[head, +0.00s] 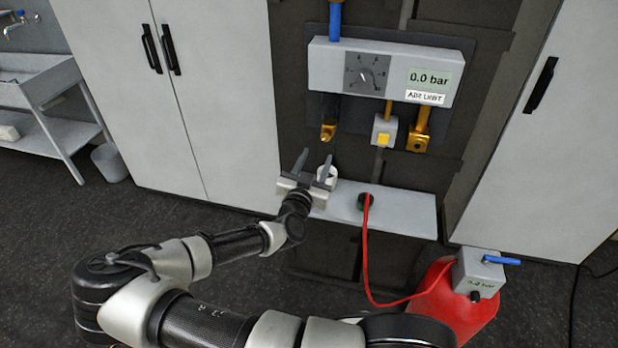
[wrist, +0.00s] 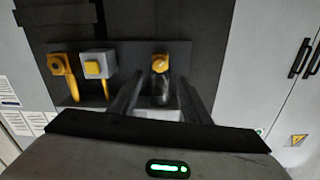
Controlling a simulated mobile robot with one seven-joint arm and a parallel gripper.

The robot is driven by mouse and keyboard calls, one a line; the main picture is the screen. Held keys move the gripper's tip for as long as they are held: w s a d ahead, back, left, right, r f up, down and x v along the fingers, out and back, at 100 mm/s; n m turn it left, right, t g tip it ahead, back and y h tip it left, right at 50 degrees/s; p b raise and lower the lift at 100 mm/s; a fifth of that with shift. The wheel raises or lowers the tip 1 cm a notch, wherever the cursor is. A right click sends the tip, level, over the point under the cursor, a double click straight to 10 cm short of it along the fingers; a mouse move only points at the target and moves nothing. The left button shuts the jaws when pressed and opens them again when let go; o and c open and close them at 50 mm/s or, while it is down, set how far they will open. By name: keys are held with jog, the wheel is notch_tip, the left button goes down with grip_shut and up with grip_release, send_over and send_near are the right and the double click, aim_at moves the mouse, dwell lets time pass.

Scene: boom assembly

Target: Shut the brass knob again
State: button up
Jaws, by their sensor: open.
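A brass knob (head: 328,132) hangs below the left end of the gauge panel in the head view. In the wrist view it seems to be the yellow fitting (wrist: 160,65), between and beyond my fingertips. A second brass fitting (head: 418,140) hangs under the panel's right end. It seems to be the one at left in the wrist view (wrist: 61,66). My gripper (head: 313,163) is open and empty, below and apart from the left knob. Its fingers (wrist: 160,82) point toward the wall. I cannot tell how far the knob is turned.
The gauge panel (head: 330,68) reads 0.0 bar. A grey box with a yellow button (head: 384,131) sits between the brass fittings. A white cup-like thing (head: 328,175) and a dark round fitting with a red hose stand on the shelf (head: 405,212). A red tank (head: 445,300) stands lower right.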

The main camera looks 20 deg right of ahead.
jog(key=v, duration=0.7)
jog(key=shift+s+b, duration=0.15)
jog(key=shift+b, duration=0.15)
